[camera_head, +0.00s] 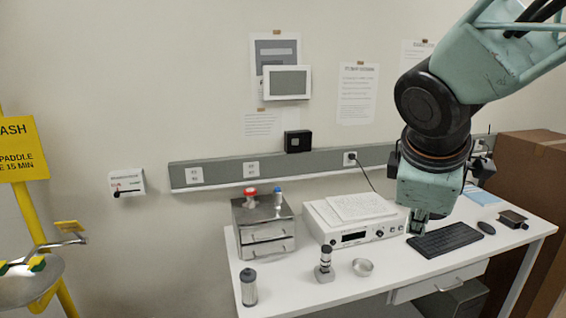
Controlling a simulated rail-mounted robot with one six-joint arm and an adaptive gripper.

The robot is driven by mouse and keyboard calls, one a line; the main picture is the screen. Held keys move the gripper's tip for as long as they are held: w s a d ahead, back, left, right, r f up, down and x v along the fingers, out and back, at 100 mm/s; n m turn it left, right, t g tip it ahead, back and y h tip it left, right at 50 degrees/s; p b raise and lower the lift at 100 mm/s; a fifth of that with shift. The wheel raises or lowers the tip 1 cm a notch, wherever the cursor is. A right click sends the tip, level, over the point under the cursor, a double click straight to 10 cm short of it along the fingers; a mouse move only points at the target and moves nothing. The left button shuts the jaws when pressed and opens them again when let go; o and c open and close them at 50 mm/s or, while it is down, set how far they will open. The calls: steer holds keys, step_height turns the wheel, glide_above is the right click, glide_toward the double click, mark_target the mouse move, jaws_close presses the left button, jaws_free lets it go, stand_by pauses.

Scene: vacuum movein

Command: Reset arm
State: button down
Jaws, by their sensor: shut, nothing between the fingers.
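My gripper (418,221) hangs at the end of my teal arm, pointing down. It is over the white table (300,285), just right of the white instrument box and near the left end of the black keyboard (445,240). It is shut with nothing held. I cannot tell its exact height above the table. The arm comes down from the upper right and hides part of the wall and the table's back edge.
The white instrument box (352,236) bears papers. A mouse (486,227) and cardboard box (530,165) are at right.

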steer(key=s+a+f+m+y+b, duration=0.1)
steer(key=s+m, duration=0.3)
steer(key=s, duration=0.4)
steer(key=s+a+f+m+g+y+b, duration=0.1)
steer(key=s+a+f+m+b, duration=0.2)
steer(key=s, duration=0.6)
steer(key=s+a+f+m+y+b, duration=0.1)
steer(key=s+a+f+m+b, duration=0.1)
steer(key=s+m, duration=0.3)
steer(key=shift+s+f+g+b, duration=0.3)
steer(key=shift+s, duration=1.4)
